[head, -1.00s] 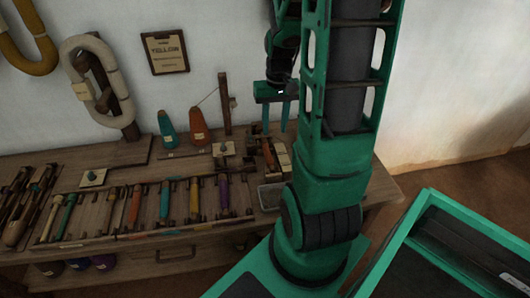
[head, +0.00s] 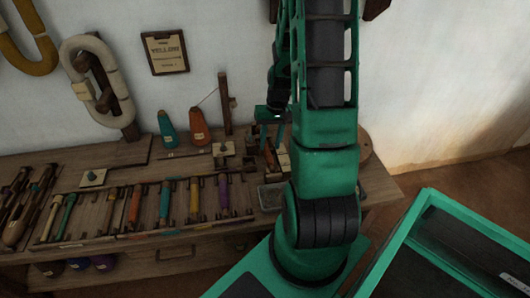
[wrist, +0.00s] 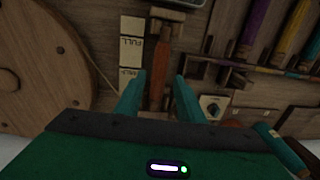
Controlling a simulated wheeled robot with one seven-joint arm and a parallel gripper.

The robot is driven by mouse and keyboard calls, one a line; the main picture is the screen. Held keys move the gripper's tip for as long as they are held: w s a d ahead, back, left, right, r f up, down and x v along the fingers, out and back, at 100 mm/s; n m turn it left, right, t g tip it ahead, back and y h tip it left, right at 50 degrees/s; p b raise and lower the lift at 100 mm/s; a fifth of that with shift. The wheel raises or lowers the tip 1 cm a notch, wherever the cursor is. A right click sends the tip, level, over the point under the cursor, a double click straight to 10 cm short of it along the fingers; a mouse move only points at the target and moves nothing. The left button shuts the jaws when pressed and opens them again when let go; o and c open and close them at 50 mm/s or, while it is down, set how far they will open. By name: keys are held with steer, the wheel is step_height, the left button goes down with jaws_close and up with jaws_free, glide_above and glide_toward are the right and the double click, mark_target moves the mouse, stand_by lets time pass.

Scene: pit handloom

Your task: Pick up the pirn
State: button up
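My gripper (head: 274,128) is above the right part of the bench, partly hidden by my arm in the head view. In the wrist view my gripper (wrist: 158,97) is open, with nothing held. Between and beyond its green fingers lies a red-brown pirn-like piece (wrist: 158,72) on a wooden holder. The same piece (head: 269,154) shows small beneath the gripper in the head view. Several wound pirns lie in a rack at the front, including a yellow pirn (head: 194,198), a teal pirn (head: 165,200) and a purple pirn (head: 223,194).
A white card marked FULL (wrist: 131,53) lies beside the piece. A round wooden disc (wrist: 40,62) is at the left in the wrist view. Teal cone (head: 167,129) and orange cone (head: 199,126) stand behind the rack. A wall sign reads YELLOW (head: 165,52).

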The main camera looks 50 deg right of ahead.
mark_target(268, 152)
steer(key=shift+w+f, duration=0.2)
steer(key=shift+f, duration=1.15)
steer(key=shift+w+f, duration=0.2)
steer(key=shift+f, duration=1.1)
steer(key=shift+c, duration=0.5)
jaws_close()
